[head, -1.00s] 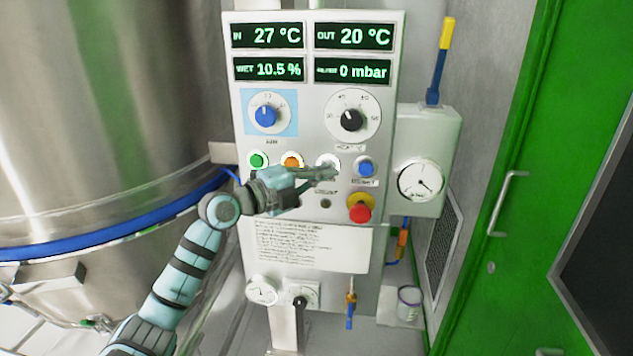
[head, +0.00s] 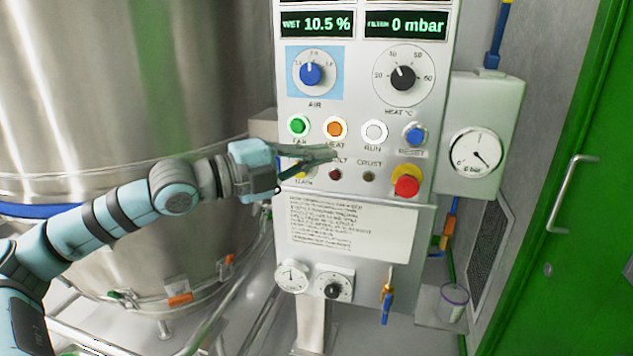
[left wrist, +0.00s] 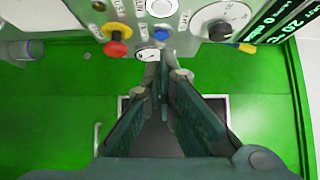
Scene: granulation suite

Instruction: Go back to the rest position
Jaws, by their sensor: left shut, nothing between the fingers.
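My left gripper (head: 325,156) is shut and empty in front of the control panel (head: 437,100), below the heat button and next to the small lamps. The arm reaches in from the left of the head view. In the left wrist view the closed fingers (left wrist: 163,70) point at the panel and the green door. The panel carries a green button (head: 298,125), an orange button (head: 335,129), a white run button (head: 374,132), a blue reset button (head: 415,134) and a red emergency button (head: 406,186). The gripper partly covers the lamp row. My right gripper is not in view.
A large steel vessel (head: 120,90) with a blue band stands at the left. A box with a pressure gauge (head: 476,152) is fixed right of the panel. A green door (head: 590,200) with a handle stands at the far right. Valves and small gauges sit below the panel.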

